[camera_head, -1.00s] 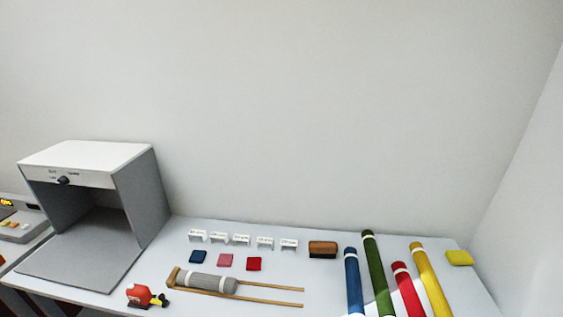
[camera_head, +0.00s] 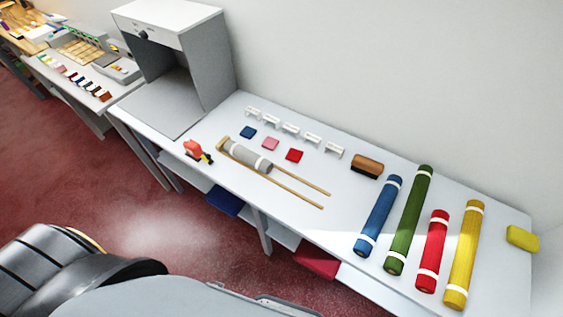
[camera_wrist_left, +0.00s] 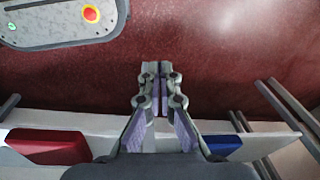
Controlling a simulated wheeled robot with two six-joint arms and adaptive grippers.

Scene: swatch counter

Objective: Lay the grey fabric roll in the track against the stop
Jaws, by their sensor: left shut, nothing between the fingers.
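The grey fabric roll (camera_head: 250,157) with pale bands lies lengthwise between the two wooden rails of the track (camera_head: 300,197) in the head view. Its left end is at or very close to the wooden stop (camera_head: 222,145); I cannot tell whether they touch. No gripper is near the roll. My left gripper (camera_wrist_left: 157,70) shows in the left wrist view, shut and empty, over the red floor beside a shelf edge. My right gripper is in neither view.
Blue (camera_head: 379,216), green (camera_head: 409,220), red (camera_head: 432,250) and yellow (camera_head: 464,255) rolls lie on the right of the counter. A brown block (camera_head: 367,166), small swatches and white holders are behind the track. A tape dispenser (camera_head: 196,151) and grey booth (camera_head: 175,70) stand left.

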